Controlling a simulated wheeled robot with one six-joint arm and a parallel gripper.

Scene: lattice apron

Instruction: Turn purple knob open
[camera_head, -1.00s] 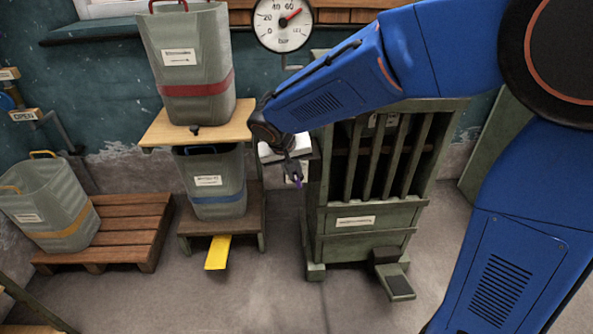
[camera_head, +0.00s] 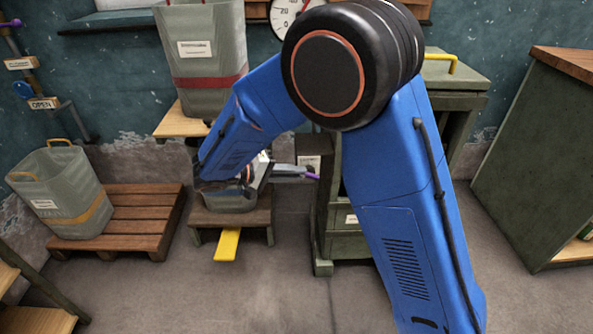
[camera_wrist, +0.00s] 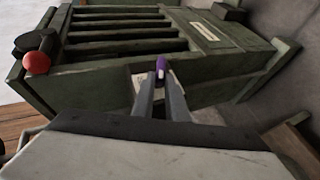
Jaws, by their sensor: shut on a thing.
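My gripper (camera_head: 298,172) points to the right beside the green slatted cabinet. It is shut on a small purple piece (camera_head: 312,176), which also shows between the fingertips in the wrist view (camera_wrist: 161,65). I cannot tell its full shape. Another purple part, knob-like (camera_head: 14,23), sits on the wall pipe at the far upper left, well away from my gripper.
The green cabinet (camera_wrist: 215,65) is close ahead of my fingers, with a red ball (camera_wrist: 36,63) at its corner. A stool with a yellow pedal (camera_head: 228,245) and a pallet (camera_head: 140,215) with a grey bin (camera_head: 60,190) stand left. Floor in front is clear.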

